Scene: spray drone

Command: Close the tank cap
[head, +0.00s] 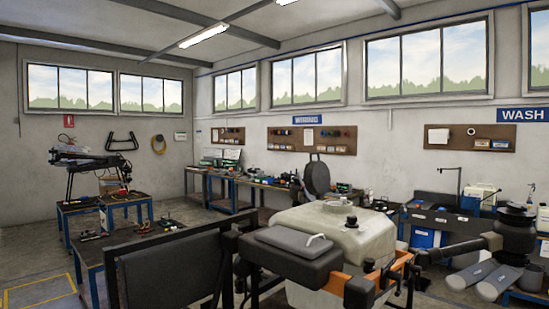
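The pale, off-white tank (330,228) of the spray drone stands at the lower middle of the head view. A dark round disc, which looks like the tank cap (317,178), stands upright at the tank's far edge, so it appears open. A light round rim, apparently the filler opening (339,203), shows on top of the tank to the right of the cap. The inside of the opening and the hinge cannot be made out. Neither of my grippers is in view.
The drone's dark body (300,252) lies in front of the tank, with a dark motor arm (455,251) reaching right. A dark panel (168,268) stands at the left front. Cluttered workbenches (265,185) line the back wall. Open floor (40,270) shows at lower left.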

